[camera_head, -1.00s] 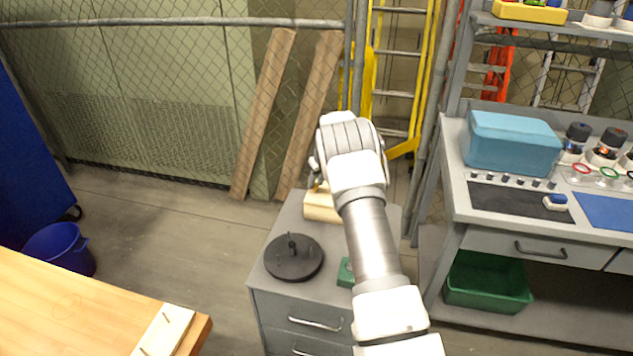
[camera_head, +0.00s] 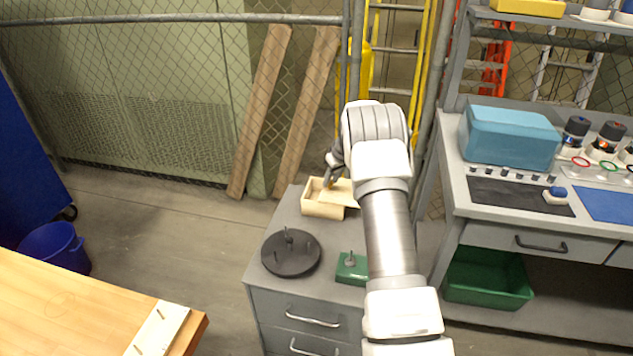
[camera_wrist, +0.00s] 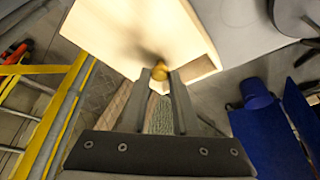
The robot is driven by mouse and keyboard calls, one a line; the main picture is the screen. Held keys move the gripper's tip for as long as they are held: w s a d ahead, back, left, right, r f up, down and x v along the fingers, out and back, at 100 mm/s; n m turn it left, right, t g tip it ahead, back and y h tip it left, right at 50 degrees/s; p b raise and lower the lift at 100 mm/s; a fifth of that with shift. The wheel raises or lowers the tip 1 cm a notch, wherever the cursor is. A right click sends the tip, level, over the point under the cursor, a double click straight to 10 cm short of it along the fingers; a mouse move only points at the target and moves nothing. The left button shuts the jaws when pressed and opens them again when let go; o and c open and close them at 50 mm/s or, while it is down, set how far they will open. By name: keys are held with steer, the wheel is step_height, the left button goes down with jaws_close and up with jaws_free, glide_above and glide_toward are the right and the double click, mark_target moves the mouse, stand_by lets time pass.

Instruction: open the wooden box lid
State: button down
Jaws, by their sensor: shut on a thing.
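The wooden box (camera_head: 322,208) sits at the back of the grey drawer cabinet in the head view. Its left part is open and its inside shows. The pale wooden lid (camera_head: 346,193) lies off to the right of that opening, partly hidden by my arm. My gripper (camera_head: 334,169) is at the lid. In the wrist view, my gripper (camera_wrist: 160,80) is shut on the small yellow-brown knob (camera_wrist: 158,68) of the lid (camera_wrist: 125,30). I cannot tell whether the lid still rests on the box's right edge.
A black round plate with pegs (camera_head: 291,254) and a green block (camera_head: 352,268) stand on the cabinet in front of the box. A workbench with a blue-teal case (camera_head: 510,138) is at right. A wooden table (camera_head: 70,310) is at front left. A chain-link fence stands behind.

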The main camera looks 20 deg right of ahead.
steer(key=s+d, duration=0.1)
steer(key=s+d+b, duration=0.1)
steer(key=d, duration=0.1)
steer(key=s+d, duration=0.1)
steer(key=d, duration=0.1)
steer(key=shift+s+d, duration=0.1)
steer(key=shift+s, duration=0.15)
steer(key=c, duration=0.7)
jaws_free()
steer(key=shift+o, duration=0.2)
steer(key=v, duration=1.7)
steer(key=shift+r+p, duration=0.2)
steer(key=shift+p, duration=0.2)
